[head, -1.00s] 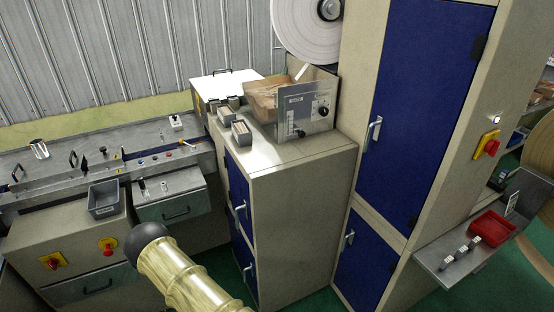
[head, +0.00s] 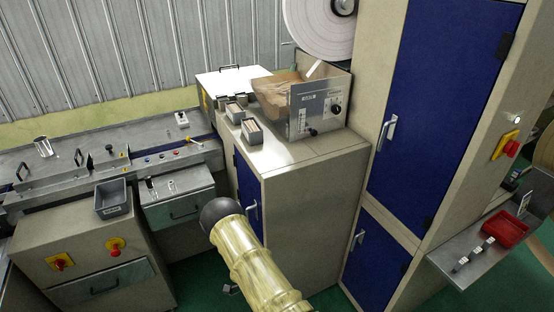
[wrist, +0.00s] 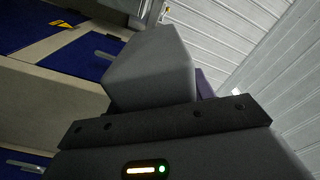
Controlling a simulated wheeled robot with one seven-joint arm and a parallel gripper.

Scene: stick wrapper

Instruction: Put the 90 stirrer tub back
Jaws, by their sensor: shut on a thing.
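In the wrist view my gripper (wrist: 165,108) is shut on a plain grey, block-like thing (wrist: 150,68), which looks like a tub seen from outside. No number or contents show on it, and the fingertips are mostly hidden. In the head view my gripper and the held tub are out of sight.
The cabinet top's front right is bare. A tall blue-door cabinet (head: 440,100) rises at right. An empty grey bin (head: 112,198) sits left.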

